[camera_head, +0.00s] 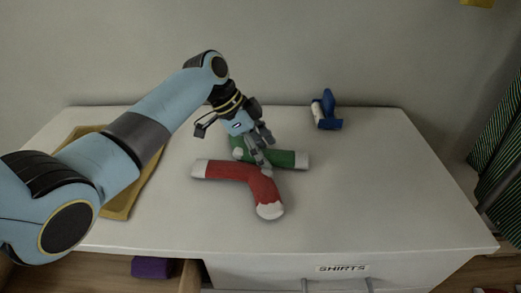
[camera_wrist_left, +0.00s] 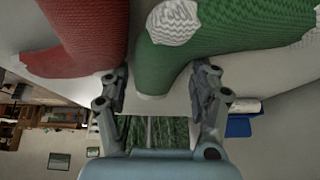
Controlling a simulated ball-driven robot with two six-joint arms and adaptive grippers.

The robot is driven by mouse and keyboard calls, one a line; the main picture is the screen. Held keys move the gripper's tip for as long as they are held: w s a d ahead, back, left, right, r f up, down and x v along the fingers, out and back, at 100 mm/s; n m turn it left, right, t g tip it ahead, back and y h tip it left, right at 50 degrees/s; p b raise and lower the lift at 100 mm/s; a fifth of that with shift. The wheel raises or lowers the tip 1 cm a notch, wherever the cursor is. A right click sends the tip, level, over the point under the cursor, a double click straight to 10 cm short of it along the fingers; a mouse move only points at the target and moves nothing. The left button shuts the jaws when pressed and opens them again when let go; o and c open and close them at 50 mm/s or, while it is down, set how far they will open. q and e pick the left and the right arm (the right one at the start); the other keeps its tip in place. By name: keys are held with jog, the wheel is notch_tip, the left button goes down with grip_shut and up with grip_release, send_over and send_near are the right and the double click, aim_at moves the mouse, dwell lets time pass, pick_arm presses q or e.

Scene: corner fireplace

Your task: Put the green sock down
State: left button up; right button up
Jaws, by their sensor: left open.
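The green sock (camera_head: 287,158) with white heel and cuff lies on the white dresser top (camera_head: 350,200), just behind the red sock (camera_head: 255,185). My left gripper (camera_head: 262,160) is over the green sock and hides part of it. In the left wrist view the green sock (camera_wrist_left: 165,62) comes down between the two spread fingers of the gripper (camera_wrist_left: 160,92). The fingers stand apart from each other, and the red sock (camera_wrist_left: 85,40) is beside the left finger. I cannot tell whether a finger touches either sock. My right gripper is not in view.
A blue item with a white part (camera_head: 326,110) lies at the back of the dresser. A yellow cloth or tray (camera_head: 122,205) is at the left, partly behind my arm. A drawer labelled SHIRTS (camera_head: 342,268) is below. The dresser's right side is clear.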

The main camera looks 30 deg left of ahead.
pick_arm(q)
jog(key=c, duration=0.8)
jog(key=shift+o, duration=0.2)
jog(key=shift+r, duration=0.15)
jog(key=shift+r, duration=0.3)
jog(key=r, duration=0.2)
jog(key=d+r, duration=0.1)
jog(key=shift+r, duration=0.4)
jog(key=w+d+r+b, duration=0.1)
jog(key=d+r, duration=0.3)
jog(key=d, duration=0.6)
jog(key=shift+w+d+r, duration=0.3)
jog(key=shift+r, duration=0.1)
